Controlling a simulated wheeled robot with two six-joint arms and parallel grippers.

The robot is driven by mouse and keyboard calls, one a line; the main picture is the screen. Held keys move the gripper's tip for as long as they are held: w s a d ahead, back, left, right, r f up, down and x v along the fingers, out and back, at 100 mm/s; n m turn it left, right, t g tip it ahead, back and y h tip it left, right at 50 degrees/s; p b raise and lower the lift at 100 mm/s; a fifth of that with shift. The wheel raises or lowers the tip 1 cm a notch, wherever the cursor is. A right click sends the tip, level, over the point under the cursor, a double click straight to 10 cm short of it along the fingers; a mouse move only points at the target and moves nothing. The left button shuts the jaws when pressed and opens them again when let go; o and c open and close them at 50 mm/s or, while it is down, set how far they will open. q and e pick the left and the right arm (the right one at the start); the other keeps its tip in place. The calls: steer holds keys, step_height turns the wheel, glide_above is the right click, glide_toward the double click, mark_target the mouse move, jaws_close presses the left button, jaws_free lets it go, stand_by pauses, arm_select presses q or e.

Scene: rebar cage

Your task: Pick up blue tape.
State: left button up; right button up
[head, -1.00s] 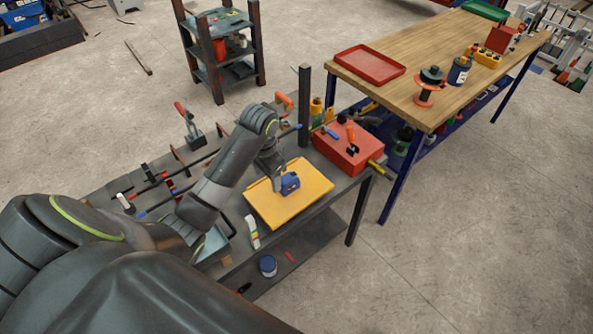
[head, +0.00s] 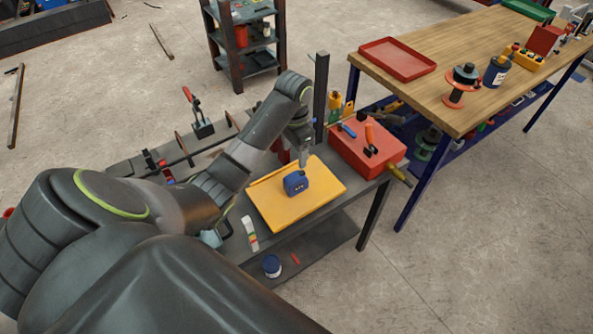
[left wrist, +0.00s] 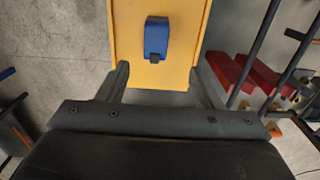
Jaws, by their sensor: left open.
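The blue tape (head: 296,183) is a small blue tape measure standing on a yellow board (head: 325,187) on the dark workbench. In the left wrist view the blue tape (left wrist: 157,37) lies ahead of the fingers, near the middle, with a dark tab at its lower end. My left gripper (head: 304,160) is just behind and above the tape in the head view. In the left wrist view my left gripper (left wrist: 160,82) is open and empty, its two fingers apart on either side of the yellow board's near end. My right gripper does not show.
A red toolbox (head: 365,150) with tools on top stands right of the board. A dark post (head: 320,95) rises behind it. A white tube (head: 250,234) lies at the bench's front edge. A wooden table (head: 440,70) with a red tray (head: 397,58) stands at right.

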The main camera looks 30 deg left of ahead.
mark_target(296, 176)
arm_select(q)
step_height(296, 176, down, 2)
steer(key=shift+s+f+b, duration=0.15)
steer(key=shift+f+b, duration=0.05)
steer(key=shift+b, duration=0.7)
step_height(296, 176, down, 4)
steer(key=b, duration=0.3)
steer(key=shift+r, duration=0.2)
steer(key=shift+d+f+b, duration=0.2)
steer(key=shift+f+b, duration=0.8)
steer(key=shift+b, duration=0.2)
step_height(296, 176, down, 2)
steer(key=shift+d+f+p, duration=0.1)
steer(key=shift+d+p, duration=0.05)
steer(key=shift+p, duration=0.3)
steer(key=shift+f, duration=0.4)
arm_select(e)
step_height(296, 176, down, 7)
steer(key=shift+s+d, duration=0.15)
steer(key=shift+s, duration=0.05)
arm_select(q)
steer(key=c, duration=1.2)
steer(key=shift+c, duration=0.2)
